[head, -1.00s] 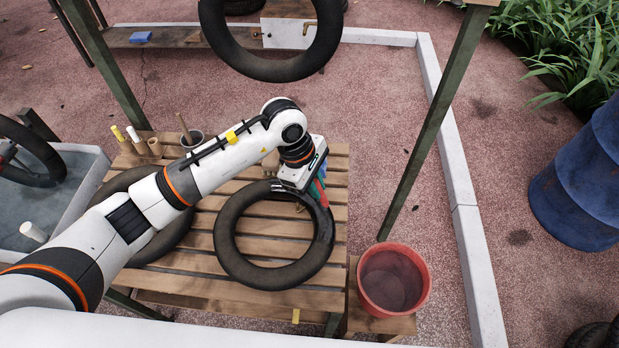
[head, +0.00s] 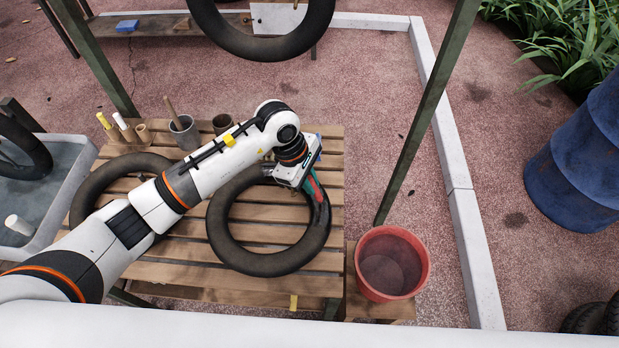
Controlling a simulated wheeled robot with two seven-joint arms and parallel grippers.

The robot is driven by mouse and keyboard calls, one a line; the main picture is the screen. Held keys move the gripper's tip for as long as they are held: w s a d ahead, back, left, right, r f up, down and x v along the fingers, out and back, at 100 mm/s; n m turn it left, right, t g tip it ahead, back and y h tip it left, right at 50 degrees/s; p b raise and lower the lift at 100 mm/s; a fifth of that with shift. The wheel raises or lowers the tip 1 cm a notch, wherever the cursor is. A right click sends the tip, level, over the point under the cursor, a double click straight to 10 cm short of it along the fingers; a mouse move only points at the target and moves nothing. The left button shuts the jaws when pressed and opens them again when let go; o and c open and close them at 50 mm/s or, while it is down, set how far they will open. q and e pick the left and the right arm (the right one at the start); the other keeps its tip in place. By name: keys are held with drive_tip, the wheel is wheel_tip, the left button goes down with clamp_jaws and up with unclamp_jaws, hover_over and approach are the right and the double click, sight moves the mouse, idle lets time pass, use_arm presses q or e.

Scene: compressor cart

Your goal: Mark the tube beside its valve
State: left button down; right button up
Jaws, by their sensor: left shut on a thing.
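A black inner tube (head: 222,248) lies flat on the slatted wooden table, right of its middle. My left gripper (head: 312,186) is over the tube's upper right side. It is shut on a slim red thing (head: 316,190), with some teal showing beside it, that points down at the tube. Whether its tip touches the rubber I cannot tell. The valve is not clear in this view, and my gripper covers part of that side of the tube. No mark can be made out. My right gripper is not in view.
A second tube (head: 88,190) lies partly under my left arm. A holder with yellow and white sticks (head: 120,122) and a grey cup (head: 185,133) stand at the table's back left. A red bucket (head: 392,262) stands right of the table. Another tube (head: 262,47) hangs behind it.

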use_arm(q)
drive_tip(key=shift+f, duration=0.1)
idle(0.6)
drive_tip(key=shift+f+b, duration=0.6)
drive_tip(key=shift+b, duration=0.1)
drive_tip(key=shift+w+b, duration=0.25)
drive_tip(key=shift+b, duration=0.2)
drive_tip(key=shift+a, duration=0.1)
drive_tip(key=shift+w+b, duration=0.2)
drive_tip(key=shift+b, duration=0.35)
